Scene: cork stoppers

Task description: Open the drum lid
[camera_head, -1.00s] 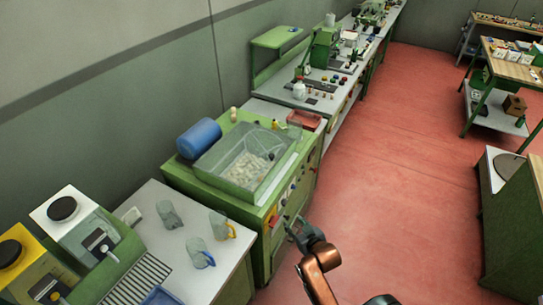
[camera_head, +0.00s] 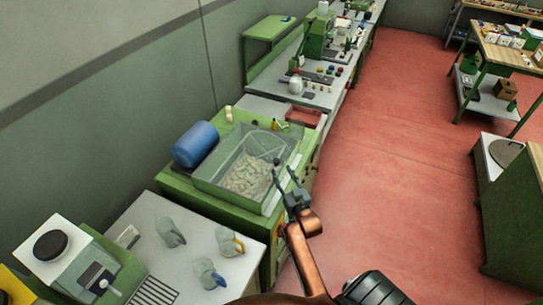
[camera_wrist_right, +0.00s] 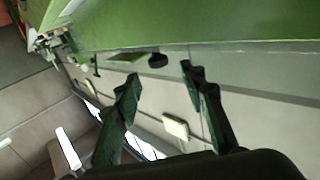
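A clear, box-like lid (camera_head: 222,165) sits over pale cork stoppers (camera_head: 245,177) on a green machine (camera_head: 232,213). The lid looks closed. My right gripper (camera_head: 284,168) is at the lid's right front side, its two fingers spread with nothing seen between them. I cannot tell whether it touches the lid. In the right wrist view the open fingers (camera_wrist_right: 158,78) show apart, with a small dark knob-like part (camera_wrist_right: 158,60) beyond them and a green surface (camera_wrist_right: 190,22) along the top. My left gripper is not in view.
A blue cylinder (camera_head: 195,144) lies behind the lid, to the left. A red tray (camera_head: 303,116) is at the machine's far end. The red floor (camera_head: 385,165) at right is clear.

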